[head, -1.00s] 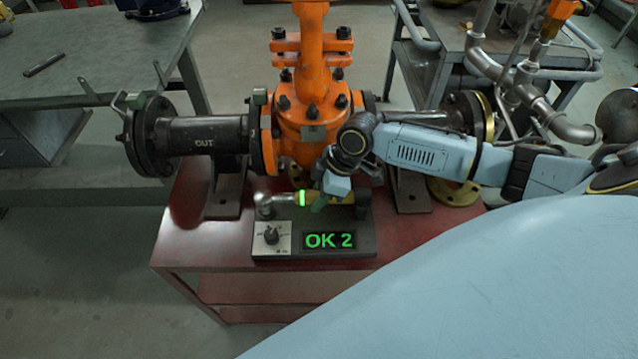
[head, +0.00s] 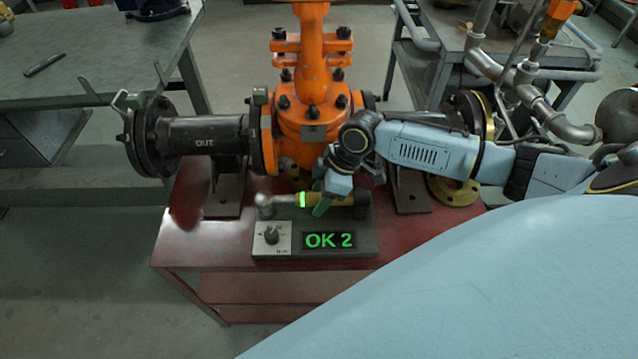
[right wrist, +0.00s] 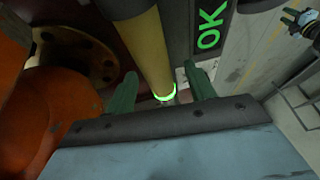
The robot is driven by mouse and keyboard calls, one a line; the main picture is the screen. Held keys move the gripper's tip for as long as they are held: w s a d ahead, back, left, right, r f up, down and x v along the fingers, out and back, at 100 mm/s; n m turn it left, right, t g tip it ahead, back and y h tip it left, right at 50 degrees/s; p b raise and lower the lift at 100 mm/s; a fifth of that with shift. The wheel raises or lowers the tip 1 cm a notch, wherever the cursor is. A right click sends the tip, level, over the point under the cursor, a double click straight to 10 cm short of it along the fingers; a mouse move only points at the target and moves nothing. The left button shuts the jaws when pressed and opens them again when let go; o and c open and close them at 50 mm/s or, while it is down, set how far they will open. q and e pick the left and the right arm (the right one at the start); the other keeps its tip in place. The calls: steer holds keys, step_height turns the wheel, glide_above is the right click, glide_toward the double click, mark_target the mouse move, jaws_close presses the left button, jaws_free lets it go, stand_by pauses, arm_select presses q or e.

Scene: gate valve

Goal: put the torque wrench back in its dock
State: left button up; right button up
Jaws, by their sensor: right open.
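The torque wrench has a yellow handle (head: 342,199), a glowing green ring and a grey head at its left end. It lies level along the back of its dock (head: 290,251), a dark base with a knob and a display reading "OK 2". Dark supports stand under its ends; exact seating is hard to tell. My right gripper (head: 319,205) is at the handle beside the ring. In the right wrist view, its green fingers (right wrist: 163,90) are apart, with the handle (right wrist: 150,52) between them. Small green tips at that view's upper right look like my left gripper (right wrist: 300,22).
The orange gate valve (head: 315,125) stands close behind the dock, with dark flanged pipes on both sides. The dock sits on a red bench (head: 205,250), clear at its front left. A grey table (head: 100,75) is at left, and a pipe-laden trolley (head: 425,55) at back right.

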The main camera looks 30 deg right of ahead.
arm_select(q)
steer(key=shift+h, duration=0.3)
steer(key=d+r+p, duration=0.2)
steer(key=d, duration=0.1)
steer(key=shift+d+r+p, duration=0.15)
steer(key=shift+r+p, duration=0.15)
steer(key=shift+r, duration=0.05)
arm_select(e)
steer(key=v, duration=1.2)
steer(key=shift+r, duration=0.35)
arm_select(q)
steer(key=shift+s, duration=0.1)
arm_select(e)
steer(key=shift+d, duration=0.1)
